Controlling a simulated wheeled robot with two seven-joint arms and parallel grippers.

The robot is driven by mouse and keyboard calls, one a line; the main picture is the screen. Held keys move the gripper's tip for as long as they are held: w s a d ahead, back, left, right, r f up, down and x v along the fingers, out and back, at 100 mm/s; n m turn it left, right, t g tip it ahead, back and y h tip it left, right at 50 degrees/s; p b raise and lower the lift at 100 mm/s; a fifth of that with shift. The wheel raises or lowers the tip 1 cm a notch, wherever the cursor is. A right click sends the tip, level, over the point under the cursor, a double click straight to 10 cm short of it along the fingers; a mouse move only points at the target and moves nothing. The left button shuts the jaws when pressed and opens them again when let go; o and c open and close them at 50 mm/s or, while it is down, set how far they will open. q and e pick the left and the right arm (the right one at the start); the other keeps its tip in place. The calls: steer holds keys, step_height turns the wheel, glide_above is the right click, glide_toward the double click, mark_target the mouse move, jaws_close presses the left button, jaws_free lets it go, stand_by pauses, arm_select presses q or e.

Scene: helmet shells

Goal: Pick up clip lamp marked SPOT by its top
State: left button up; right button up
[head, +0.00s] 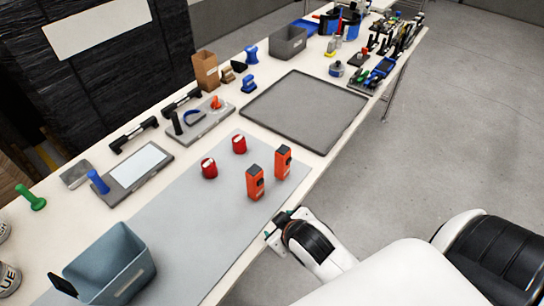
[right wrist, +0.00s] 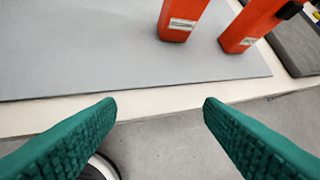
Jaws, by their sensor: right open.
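Two orange clip lamps with dark tops stand upright on a grey mat (head: 190,235). The left lamp (head: 255,184) and right lamp (head: 283,162) are close together near the table's front edge. The right wrist view shows the lower parts of an orange lamp on the left (right wrist: 182,14) and another on the right (right wrist: 252,24), each with a pale label too small to read. I cannot tell which is SPOT. My right gripper (right wrist: 158,104), with green ribbed fingers, is open and empty, short of the table edge and apart from the lamps. My left gripper is not in view.
A blue-grey bin (head: 125,270) is at the near left. A dark grey tray (head: 305,110) lies beyond the mat. The mat's middle is clear.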

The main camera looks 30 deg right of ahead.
steer(key=w+a+r+n+t+y, duration=0.25)
steer(key=w+r+n+t, duration=0.3)
steer(key=w+r, duration=0.35)
steer(key=w+a+r+n+t+y, duration=0.2)
steer(key=w+a+r+n+t, duration=0.15)
steer(key=w+r+t, duration=0.55)
steer(key=s+a+r+n+g+y, duration=0.2)
steer(key=a+r+n+g+y, duration=0.35)
steer(key=r+n+y, duration=0.4)
steer(key=n+g+h+p, duration=0.2)
steer(key=n+g+h, duration=1.1)
steer(key=n+g, duration=0.5)
glide_above(283, 150)
steer(key=shift+n+t, duration=0.45)
steer(key=shift+t, duration=0.05)
steer(key=f, duration=1.6)
steer(key=shift+w+a, duration=0.25)
steer(key=f, duration=0.1)
steer(key=f+p, duration=0.1)
steer(key=f, duration=0.1)
steer(key=f+p, duration=0.1)
steer(key=shift+s+d+f, duration=0.3)
steer(key=shift+f, duration=0.65)
steer(key=shift+w, duration=0.1)
steer(key=c, duration=1.1)
